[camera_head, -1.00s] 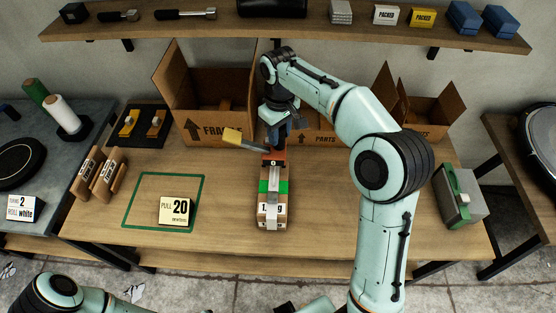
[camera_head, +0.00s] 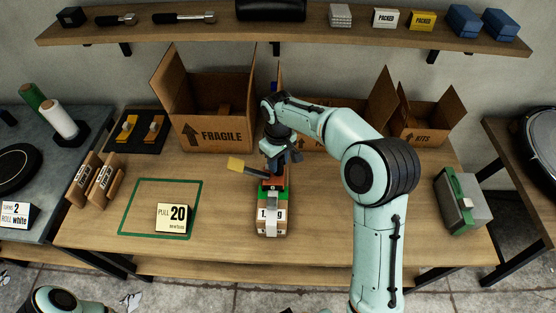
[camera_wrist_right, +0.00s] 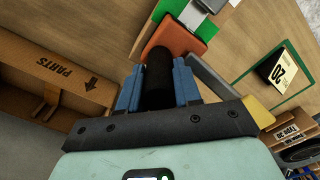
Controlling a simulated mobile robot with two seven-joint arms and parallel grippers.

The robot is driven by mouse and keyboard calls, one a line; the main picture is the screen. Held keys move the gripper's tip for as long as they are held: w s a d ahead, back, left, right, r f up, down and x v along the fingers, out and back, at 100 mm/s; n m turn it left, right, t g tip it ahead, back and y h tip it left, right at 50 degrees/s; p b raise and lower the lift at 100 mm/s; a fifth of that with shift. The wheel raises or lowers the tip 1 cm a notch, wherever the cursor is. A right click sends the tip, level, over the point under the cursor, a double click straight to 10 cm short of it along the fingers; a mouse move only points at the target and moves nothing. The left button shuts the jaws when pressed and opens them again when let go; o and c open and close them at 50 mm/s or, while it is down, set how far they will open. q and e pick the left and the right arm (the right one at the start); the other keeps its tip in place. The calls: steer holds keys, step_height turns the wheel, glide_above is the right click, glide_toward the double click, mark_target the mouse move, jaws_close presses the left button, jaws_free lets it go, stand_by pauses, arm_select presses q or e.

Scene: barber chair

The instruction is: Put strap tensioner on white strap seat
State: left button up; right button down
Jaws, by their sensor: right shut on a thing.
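The strap tensioner (camera_head: 275,183) has an orange-red body, a dark upright grip and a lever with a yellow end. My right gripper (camera_head: 282,158) is shut on its dark grip, seen between blue fingers in the right wrist view (camera_wrist_right: 158,82). The tensioner is over the far part of a small carton (camera_head: 272,217) with a white strap and a green band. Whether it touches the carton or strap I cannot tell. A white strap seat is not clearly distinguishable; the tensioner and my arm hide part of that area. My left gripper is not in view.
Open cardboard boxes (camera_head: 219,135) stand behind the carton. A black tray (camera_head: 137,132) with two yellow tools, a "PULL 20" sign (camera_head: 172,217) and a green outline are left. A grey-green device (camera_head: 462,202) is right.

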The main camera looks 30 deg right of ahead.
steer(key=shift+f, duration=0.1)
steer(key=c, duration=0.8)
jaws_free()
step_height(320, 180, up, 12)
steer(key=shift+r+p, duration=0.15)
steer(key=shift+p, duration=0.8)
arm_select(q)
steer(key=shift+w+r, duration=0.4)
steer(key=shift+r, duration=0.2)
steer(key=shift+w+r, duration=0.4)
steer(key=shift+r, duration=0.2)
